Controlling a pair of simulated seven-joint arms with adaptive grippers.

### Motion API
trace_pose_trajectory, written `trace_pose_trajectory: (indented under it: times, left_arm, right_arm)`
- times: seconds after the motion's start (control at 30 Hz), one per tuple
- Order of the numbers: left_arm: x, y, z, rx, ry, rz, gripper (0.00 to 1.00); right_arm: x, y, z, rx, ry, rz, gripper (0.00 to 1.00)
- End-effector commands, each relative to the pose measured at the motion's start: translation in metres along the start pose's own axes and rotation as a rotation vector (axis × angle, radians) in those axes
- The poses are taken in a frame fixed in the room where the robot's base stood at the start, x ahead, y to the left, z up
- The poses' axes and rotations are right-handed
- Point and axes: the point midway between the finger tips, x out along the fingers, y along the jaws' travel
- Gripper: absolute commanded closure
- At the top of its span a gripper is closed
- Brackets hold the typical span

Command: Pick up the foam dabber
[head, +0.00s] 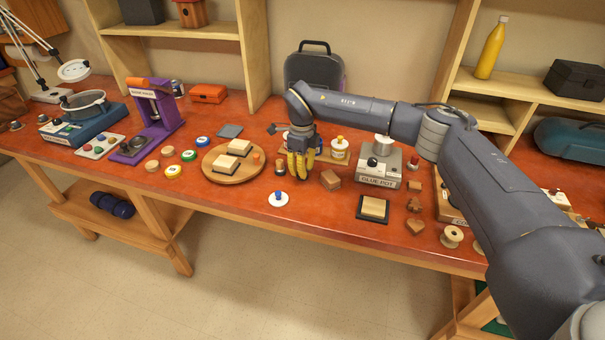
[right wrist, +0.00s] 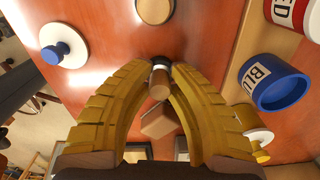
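The foam dabber (right wrist: 159,84) shows in the right wrist view as a short wooden handle with a pale band and a dark end. It sits between the fingertips of my right gripper (right wrist: 161,66), which close in on it from both sides with no clear gap. In the head view my right gripper (head: 301,166) points down over the red worktop, and its yellow fingers hide the dabber. I cannot tell whether the dabber touches the worktop. My left gripper is not in view.
Close by are a white disc with a blue knob (head: 278,199), a small round wooden-topped piece (head: 280,167), a wooden block (head: 330,180) and a glue pot unit (head: 379,168). A round board (head: 218,176) lies left. A blue-labelled cup (right wrist: 275,84) stands right in the wrist view.

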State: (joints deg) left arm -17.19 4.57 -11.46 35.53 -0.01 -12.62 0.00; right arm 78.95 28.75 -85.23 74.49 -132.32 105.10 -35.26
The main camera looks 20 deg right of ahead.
Motion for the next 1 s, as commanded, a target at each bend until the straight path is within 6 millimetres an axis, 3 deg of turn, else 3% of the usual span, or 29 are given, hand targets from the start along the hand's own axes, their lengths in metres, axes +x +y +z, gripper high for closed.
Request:
trace_pose_trajectory:
  times: [0.1, 0.73, 1.0]
  left_arm:
    - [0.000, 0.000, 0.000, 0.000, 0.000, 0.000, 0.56]
    - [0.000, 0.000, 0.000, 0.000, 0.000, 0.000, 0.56]
    - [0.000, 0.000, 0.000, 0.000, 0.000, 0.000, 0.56]
  right_arm:
    - [0.000, 0.000, 0.000, 0.000, 0.000, 0.000, 1.00]
    - [-0.002, 0.000, 0.000, 0.000, -0.001, -0.001, 1.00]
    - [-0.025, -0.001, 0.001, -0.001, -0.003, -0.003, 1.00]
